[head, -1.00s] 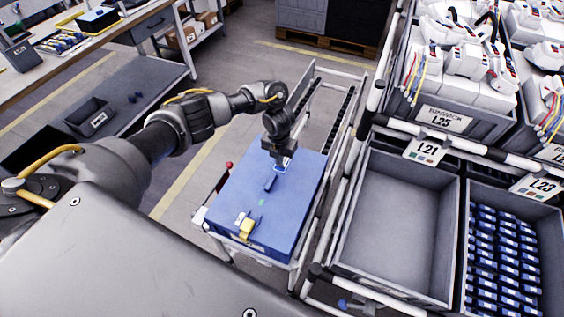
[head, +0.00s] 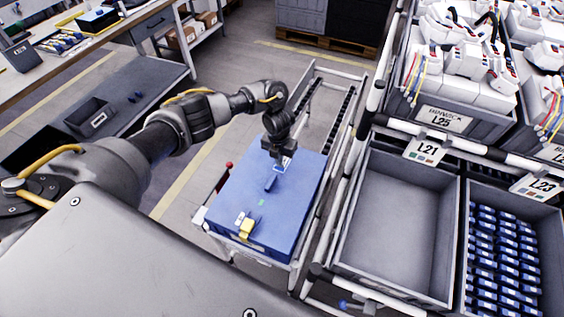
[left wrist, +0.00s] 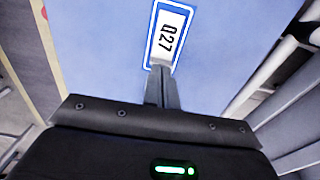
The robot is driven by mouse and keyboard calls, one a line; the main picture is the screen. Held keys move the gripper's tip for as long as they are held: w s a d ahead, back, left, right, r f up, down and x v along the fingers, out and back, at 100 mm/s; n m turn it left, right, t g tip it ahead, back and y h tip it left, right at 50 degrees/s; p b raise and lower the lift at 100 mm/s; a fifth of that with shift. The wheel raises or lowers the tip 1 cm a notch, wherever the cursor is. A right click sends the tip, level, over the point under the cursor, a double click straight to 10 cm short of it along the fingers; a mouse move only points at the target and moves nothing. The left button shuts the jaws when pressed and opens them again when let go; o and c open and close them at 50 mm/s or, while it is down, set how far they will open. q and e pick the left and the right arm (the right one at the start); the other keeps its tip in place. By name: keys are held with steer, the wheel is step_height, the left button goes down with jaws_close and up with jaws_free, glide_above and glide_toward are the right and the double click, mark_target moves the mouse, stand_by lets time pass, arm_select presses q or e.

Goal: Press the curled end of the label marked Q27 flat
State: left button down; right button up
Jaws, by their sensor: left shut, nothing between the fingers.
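The label marked Q27 (left wrist: 167,36) is white with a blue border and black characters. It lies on the blue top of the box (head: 240,195); the bare blue surface also fills the left wrist view (left wrist: 105,60). My left gripper (left wrist: 161,72) is shut and empty, its fingertips at the label's near end. They overlap that end in the picture, so I cannot tell whether they touch it or how far it is curled. In the head view my left gripper (head: 280,160) points down over the far part of the box top, partly hiding the label. My right gripper does not show.
The box rests on a pale-framed roller cart (head: 336,120). A rack with an empty grey bin (head: 395,230) stands close on the right. The floor left of the cart is open.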

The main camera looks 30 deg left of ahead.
arm_select(q)
steer(key=shift+f+b, duration=0.3)
steer(key=shift+b, duration=0.05)
stand_by(0.5)
stand_by(0.6)
steer(key=shift+r+p, duration=0.65)
steer(key=shift+r, duration=0.1)
steer(key=s+r+p, duration=0.3)
steer(key=r+p, duration=0.3)
steer(key=p, duration=0.3)
steer(key=shift+s+r, duration=0.25)
steer(key=shift+r, duration=0.15)
steer(key=shift+d, duration=0.1)
